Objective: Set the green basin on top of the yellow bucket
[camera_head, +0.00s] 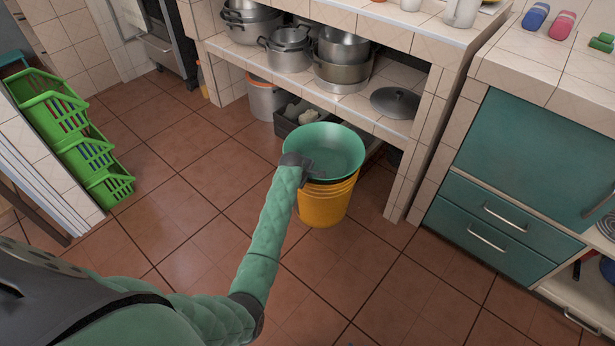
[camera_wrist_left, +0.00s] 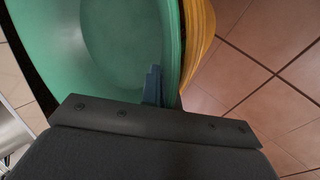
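The green basin (camera_head: 338,148) is at the mouth of the yellow bucket (camera_head: 325,205), open side up, hiding most of the bucket's rim. Whether its weight rests on the bucket is hard to tell. The bucket stands upright on the floor. My left gripper (camera_head: 299,164) is at the basin's near left rim. In the left wrist view, one finger (camera_wrist_left: 153,85) lies against the inside of the basin wall (camera_wrist_left: 110,45); the other finger is hidden. The gripper looks shut on the rim. The bucket (camera_wrist_left: 200,35) shows just beyond the rim. My right gripper is not in view.
A tiled shelf (camera_head: 330,100) with several metal pots (camera_head: 290,50) is behind the bucket. A dark crate (camera_head: 300,112) and another bucket (camera_head: 265,98) are under it. Teal drawers (camera_head: 500,220) stand at right, green baskets (camera_head: 75,130) at left. The tiled floor around the bucket is clear.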

